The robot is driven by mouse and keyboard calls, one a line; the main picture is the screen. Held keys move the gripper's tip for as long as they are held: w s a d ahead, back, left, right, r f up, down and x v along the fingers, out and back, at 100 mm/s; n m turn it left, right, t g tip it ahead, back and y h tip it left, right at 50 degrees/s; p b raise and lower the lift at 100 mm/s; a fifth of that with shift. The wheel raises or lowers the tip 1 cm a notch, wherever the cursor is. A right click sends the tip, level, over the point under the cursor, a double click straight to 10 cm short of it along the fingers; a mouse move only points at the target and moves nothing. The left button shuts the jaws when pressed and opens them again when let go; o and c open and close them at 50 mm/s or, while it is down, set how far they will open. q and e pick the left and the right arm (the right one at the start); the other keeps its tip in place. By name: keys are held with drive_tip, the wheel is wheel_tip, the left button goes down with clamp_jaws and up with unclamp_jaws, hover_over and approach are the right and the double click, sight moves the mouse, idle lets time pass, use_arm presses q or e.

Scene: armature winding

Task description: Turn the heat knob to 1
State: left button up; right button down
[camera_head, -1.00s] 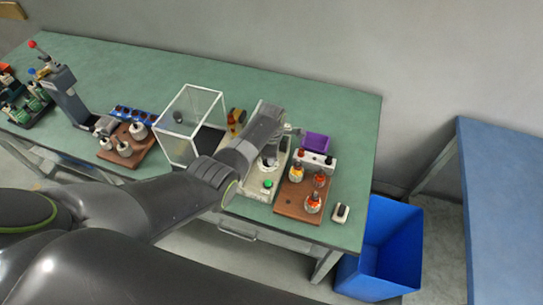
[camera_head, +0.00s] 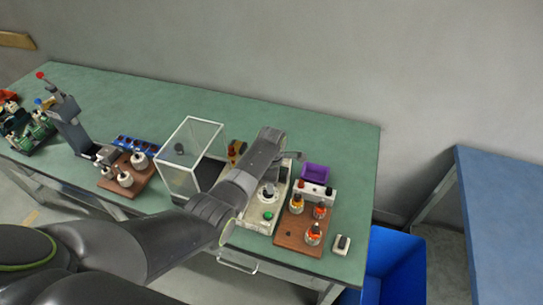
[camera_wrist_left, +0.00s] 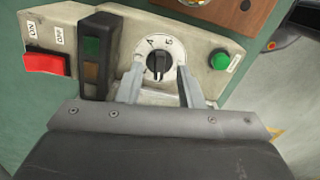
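The heat knob (camera_wrist_left: 158,64) is a black grip on a round white dial with printed figures. It is set in the pale panel of the device (camera_head: 259,216). Which figure it points to cannot be read. My left gripper (camera_wrist_left: 158,71) is open, with one finger on each side of the knob; whether they touch it is not clear. In the head view my left arm reaches over the device and covers part of it. My right gripper is not in view.
A green button (camera_wrist_left: 221,60), an indicator block (camera_wrist_left: 95,55) and a red switch (camera_wrist_left: 46,63) flank the dial. A wooden board (camera_head: 289,241) with several parts stands to the device's right. A clear box (camera_head: 186,128) stands to the left. A blue bin (camera_head: 398,262) is off the table's right end.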

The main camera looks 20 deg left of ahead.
use_arm(q)
wheel_tip(320, 180, up, 14)
drive_tip(key=b, duration=0.1)
drive_tip(key=shift+b, duration=0.4)
drive_tip(key=shift+f, duration=0.15)
